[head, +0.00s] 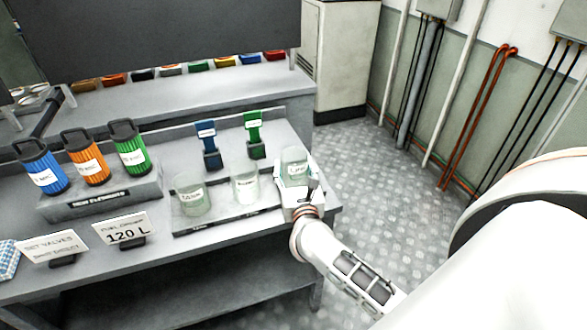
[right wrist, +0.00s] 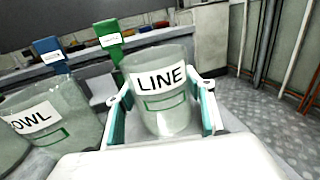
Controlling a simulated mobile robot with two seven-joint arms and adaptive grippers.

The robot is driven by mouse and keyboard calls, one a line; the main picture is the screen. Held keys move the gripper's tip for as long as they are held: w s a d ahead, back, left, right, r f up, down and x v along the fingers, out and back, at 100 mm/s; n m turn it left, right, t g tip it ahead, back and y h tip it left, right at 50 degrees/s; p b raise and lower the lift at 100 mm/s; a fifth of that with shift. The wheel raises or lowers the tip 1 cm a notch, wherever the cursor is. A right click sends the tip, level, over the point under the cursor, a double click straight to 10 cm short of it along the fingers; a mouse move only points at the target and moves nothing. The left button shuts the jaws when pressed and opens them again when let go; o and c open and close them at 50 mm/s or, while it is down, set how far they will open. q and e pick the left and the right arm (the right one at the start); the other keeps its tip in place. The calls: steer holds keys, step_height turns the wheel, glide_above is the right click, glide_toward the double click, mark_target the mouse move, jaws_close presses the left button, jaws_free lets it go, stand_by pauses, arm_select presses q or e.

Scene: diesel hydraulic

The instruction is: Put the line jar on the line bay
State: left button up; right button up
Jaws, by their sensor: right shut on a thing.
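The line jar (head: 294,160) is a clear glass jar with a white label. In the right wrist view the jar (right wrist: 160,92) reads LINE above a green outlined box and looks close to upright. My right gripper (head: 296,175) is shut on it, one finger on each side. The jar is at the right end of the dark bay tray (head: 215,221). The line bay cannot be made out; my gripper covers that end of the tray. I cannot tell whether the jar rests or is held up. My left gripper is not in view.
Two other glass jars, one at left (head: 191,194) and one in the middle (head: 246,186), stand on the tray. Blue (head: 207,145) and green (head: 254,134) tagged stands are behind. Blue, orange and green filters (head: 86,158) sit at left. The floor (head: 375,190) is clear at right.

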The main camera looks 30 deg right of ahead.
steer(key=shift+f, duration=0.1)
steer(key=o, duration=1.2)
steer(key=shift+r, duration=0.25)
steer(key=b+v, duration=0.1)
steer(key=v, duration=1)
steer(key=shift+s+a, duration=0.1)
steer(key=shift+s, duration=0.05)
steer(key=shift+s+a, duration=0.15)
steer(key=shift+s, duration=0.15)
